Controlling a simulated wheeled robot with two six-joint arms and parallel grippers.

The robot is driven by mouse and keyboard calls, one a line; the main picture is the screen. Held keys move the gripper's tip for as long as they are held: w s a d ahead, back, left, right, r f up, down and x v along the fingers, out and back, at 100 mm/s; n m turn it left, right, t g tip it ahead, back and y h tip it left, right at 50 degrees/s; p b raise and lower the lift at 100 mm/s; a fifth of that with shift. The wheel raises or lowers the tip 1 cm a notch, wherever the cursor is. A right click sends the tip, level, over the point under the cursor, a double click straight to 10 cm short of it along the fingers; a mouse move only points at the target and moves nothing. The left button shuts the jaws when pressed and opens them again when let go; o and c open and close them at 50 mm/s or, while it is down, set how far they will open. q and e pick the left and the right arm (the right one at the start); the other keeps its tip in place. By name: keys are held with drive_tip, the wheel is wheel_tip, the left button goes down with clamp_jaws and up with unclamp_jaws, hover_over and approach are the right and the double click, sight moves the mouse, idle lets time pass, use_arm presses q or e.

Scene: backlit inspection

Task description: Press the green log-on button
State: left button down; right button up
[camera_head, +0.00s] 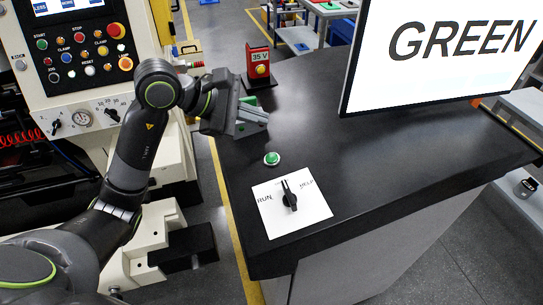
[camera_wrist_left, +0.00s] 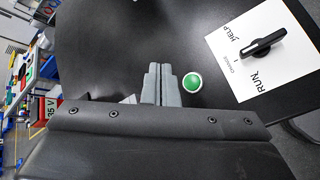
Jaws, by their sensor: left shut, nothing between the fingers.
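The green button (camera_head: 271,158) is a small round button with a pale rim, set in the dark desk top (camera_head: 330,140). In the left wrist view the green button (camera_wrist_left: 192,82) lies just right of my fingertips. My left gripper (camera_head: 262,117) is shut and empty, above the desk and behind the button in the head view. The fingers of my left gripper (camera_wrist_left: 158,70) are together in the wrist view and look apart from the button. My right gripper is not in view.
A white plate with a black rotary switch (camera_head: 289,197) sits in front of the button. A red box marked 35 V (camera_head: 259,66) stands at the back left edge. A screen reading GREEN (camera_head: 445,50) stands at right. A machine panel (camera_head: 85,50) is at left.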

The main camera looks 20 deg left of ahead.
use_arm(q)
drive_tip(key=b, duration=0.4)
approach(272, 158)
drive_tip(key=w+d, duration=0.2)
drive_tip(key=d, duration=0.1)
drive_tip(key=w+d, duration=0.1)
drive_tip(key=w, duration=0.1)
drive_tip(key=shift+d+f, duration=0.25)
drive_tip(key=shift+f, duration=0.15)
drive_tip(key=shift+w+d+f+b, duration=0.15)
drive_tip(key=shift+f+b, duration=0.35)
drive_tip(key=shift+b, duration=0.3)
idle(0.7)
drive_tip(key=shift+f+b, duration=0.4)
drive_tip(key=shift+b, duration=0.5)
drive_tip(key=shift+f+b, duration=0.35)
drive_tip(key=shift+b, duration=0.3)
idle(0.3)
idle(0.4)
drive_tip(key=shift+r, duration=0.8)
